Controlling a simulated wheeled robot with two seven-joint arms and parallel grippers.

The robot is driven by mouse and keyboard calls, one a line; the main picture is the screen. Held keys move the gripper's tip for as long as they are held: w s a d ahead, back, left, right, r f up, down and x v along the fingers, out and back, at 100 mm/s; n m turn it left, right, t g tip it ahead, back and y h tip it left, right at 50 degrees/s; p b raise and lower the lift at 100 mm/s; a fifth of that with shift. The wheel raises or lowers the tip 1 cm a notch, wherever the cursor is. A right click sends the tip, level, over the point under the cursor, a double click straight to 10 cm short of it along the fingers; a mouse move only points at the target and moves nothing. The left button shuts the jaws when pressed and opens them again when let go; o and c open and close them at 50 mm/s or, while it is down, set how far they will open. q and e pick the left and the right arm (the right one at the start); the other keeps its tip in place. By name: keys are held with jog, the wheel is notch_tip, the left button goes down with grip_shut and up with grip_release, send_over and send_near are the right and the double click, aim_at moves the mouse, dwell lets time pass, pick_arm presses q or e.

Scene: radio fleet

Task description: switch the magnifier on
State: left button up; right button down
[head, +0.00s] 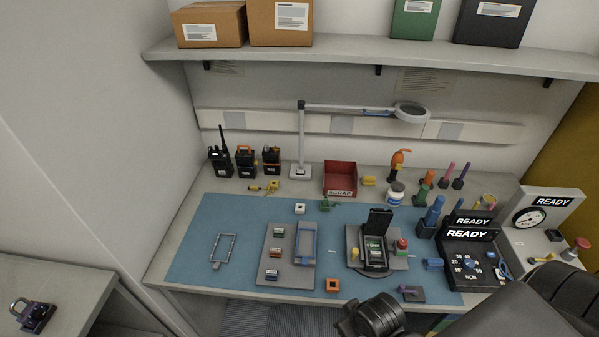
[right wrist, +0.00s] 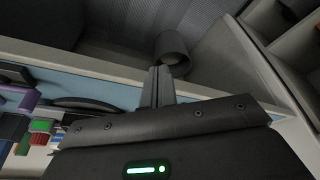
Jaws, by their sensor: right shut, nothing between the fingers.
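The magnifier is a white bench lamp with an upright post (head: 301,135), a long horizontal arm and a ring-shaped lens head (head: 411,112) reaching right. Its small base (head: 300,171) stands at the back of the bench; a switch on it is too small to make out. The lens looks grey, with no clear glow. My right gripper (right wrist: 158,85) is shut and empty in the right wrist view, near the bench's front edge. In the head view my right arm comes in at the lower right, far from the magnifier. My left gripper is not in view.
A red scrap bin (head: 340,179) stands right of the magnifier base, and several radios (head: 245,160) stand left. A blue mat (head: 215,216) holds trays and a black radio tester. READY boxes (head: 468,262) stand at right. A shelf (head: 360,55) overhangs the bench.

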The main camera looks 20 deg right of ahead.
jog(key=s+f+g+b, duration=0.1)
jog(key=s+f, duration=0.1)
jog(key=f, duration=0.8)
jog(key=s+f+b, duration=0.1)
jog(key=s+f, duration=0.1)
jog(key=f, duration=0.8)
jog(key=s+d+f+g+b, duration=0.1)
jog(key=s+f+b, duration=0.1)
jog(key=s+f, duration=0.7)
jog(key=s+d+f+n+b, duration=0.1)
jog(key=s+f+b, duration=0.1)
jog(key=s+f, duration=0.6)
notch_tip(320, 180, down, 7)
jog(key=shift+s+d+r+g, duration=0.15)
jog(key=shift+s+r+g, duration=0.05)
jog(key=shift+s+g, duration=0.2)
